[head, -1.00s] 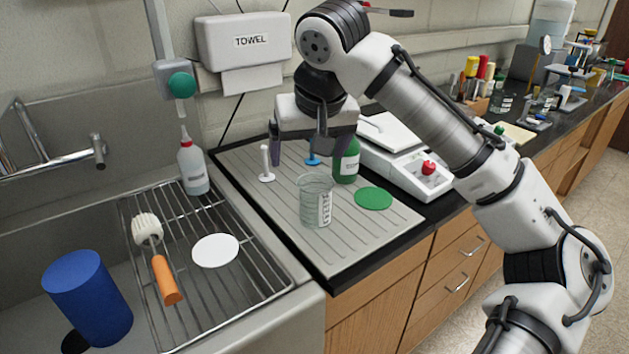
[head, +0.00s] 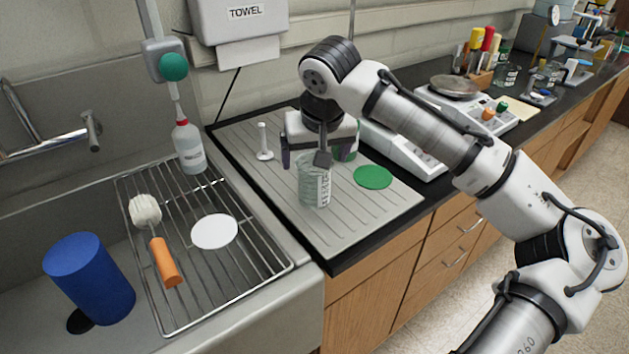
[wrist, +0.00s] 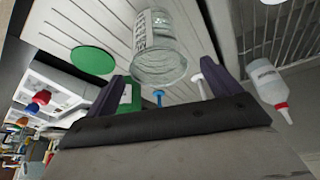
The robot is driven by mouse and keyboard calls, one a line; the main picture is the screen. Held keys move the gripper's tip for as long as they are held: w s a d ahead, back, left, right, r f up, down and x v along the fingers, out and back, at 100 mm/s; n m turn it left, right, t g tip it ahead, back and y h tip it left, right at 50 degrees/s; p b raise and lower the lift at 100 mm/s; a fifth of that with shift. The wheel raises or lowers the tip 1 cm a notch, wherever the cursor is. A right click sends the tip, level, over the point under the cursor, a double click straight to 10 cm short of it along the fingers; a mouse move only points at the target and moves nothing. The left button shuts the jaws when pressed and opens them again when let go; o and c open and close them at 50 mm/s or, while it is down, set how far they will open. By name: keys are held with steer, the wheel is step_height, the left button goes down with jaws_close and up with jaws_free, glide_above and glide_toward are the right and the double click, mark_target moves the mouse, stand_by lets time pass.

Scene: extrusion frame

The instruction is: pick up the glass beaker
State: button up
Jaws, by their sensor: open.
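The clear glass beaker (head: 314,190) stands upright on the grey ribbed drainboard (head: 345,235), its white printed label facing front-right. My gripper (head: 304,166) is at the beaker's upper part, fingers pointing down, with one finger overlapping the beaker in the head view. In the wrist view the beaker (wrist: 160,45) appears beyond the gap between the two open, empty fingers (wrist: 163,70). I cannot tell from the head view how far the fingers are from the glass.
A green bottle (head: 346,152) stands just behind my gripper, and a white stand (head: 263,145) is to its left. A green disc (head: 373,177) lies right of the beaker. A wash bottle (head: 189,148) and the sink rack (head: 255,270) are left. The drainboard's front is clear.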

steer(key=p+x, duration=0.1)
steer(key=x, duration=0.3)
steer(key=shift+f, duration=0.15)
steer(key=shift+d, duration=0.1)
steer(key=shift+c, duration=0.4)
steer(key=c, duration=1)
steer(key=shift+r, duration=0.2)
